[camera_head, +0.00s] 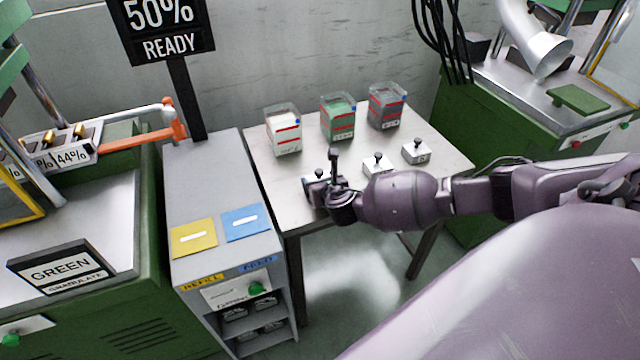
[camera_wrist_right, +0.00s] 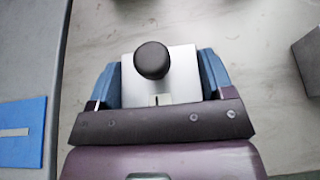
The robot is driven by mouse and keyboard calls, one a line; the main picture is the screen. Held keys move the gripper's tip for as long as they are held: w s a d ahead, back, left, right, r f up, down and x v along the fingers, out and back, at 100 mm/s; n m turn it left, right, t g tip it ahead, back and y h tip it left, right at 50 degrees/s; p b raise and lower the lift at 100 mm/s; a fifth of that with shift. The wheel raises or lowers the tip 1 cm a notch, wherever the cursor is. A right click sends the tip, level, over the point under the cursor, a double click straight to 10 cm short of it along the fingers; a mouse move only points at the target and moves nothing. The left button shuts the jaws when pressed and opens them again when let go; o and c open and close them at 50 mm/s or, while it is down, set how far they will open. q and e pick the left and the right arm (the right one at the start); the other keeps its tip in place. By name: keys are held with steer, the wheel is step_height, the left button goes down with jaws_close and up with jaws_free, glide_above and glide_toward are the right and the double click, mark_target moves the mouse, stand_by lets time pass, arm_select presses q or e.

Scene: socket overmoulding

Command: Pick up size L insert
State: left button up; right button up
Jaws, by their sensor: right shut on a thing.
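My right gripper (camera_head: 328,184) is at the left front part of the table, shut on a silver block insert with a black round knob. In the right wrist view this insert (camera_wrist_right: 183,80) sits between the two blue finger pads of the gripper (camera_wrist_right: 162,85). I cannot read its size mark, nor tell whether it touches the table. A middle insert (camera_head: 377,168) and a right insert (camera_head: 415,153), both silver with black knobs, stand on the table to the right. Their size letters are too small to read surely. My left gripper is not in view.
The table (camera_head: 440,140) also bears a white-filled box (camera_head: 283,135), a green-filled box (camera_head: 338,120) and a grey-filled box (camera_head: 386,108) at the back. A grey cabinet (camera_head: 205,180) with yellow and blue plates adjoins its left side. Green machines stand at both sides.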

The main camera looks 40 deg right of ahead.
steer(key=shift+c, duration=1.1)
steer(key=shift+r, duration=0.1)
